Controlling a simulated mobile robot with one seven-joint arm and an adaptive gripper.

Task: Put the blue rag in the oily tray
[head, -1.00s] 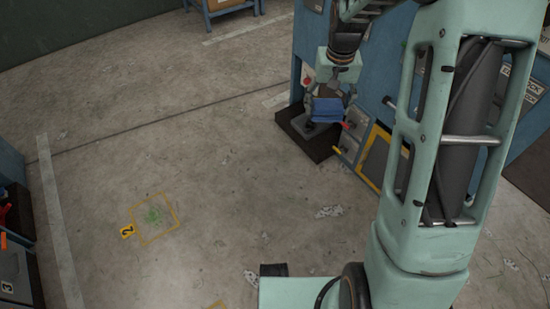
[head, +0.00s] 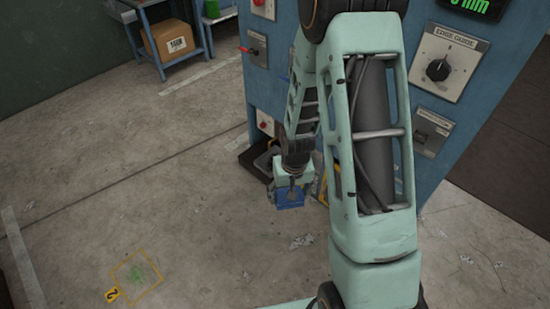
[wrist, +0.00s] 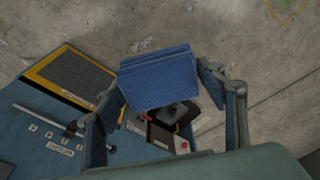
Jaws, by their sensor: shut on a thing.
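My gripper (head: 290,196) is shut on the blue rag (head: 291,201), a folded ribbed cloth. It hangs in the air in front of the blue machine. In the wrist view the rag (wrist: 158,80) sits between the two fingers and hides part of what is below. A dark low tray (head: 252,166) stands on the floor at the machine's foot, left of and behind my gripper; my arm partly covers it.
The blue machine (head: 255,90) with knobs and panels rises behind my arm. A yellow-framed dark panel (wrist: 72,77) is on its side. A floor marking (head: 137,275) with a green patch lies front left. A bench with a cardboard box (head: 168,40) stands far back. Open floor lies left.

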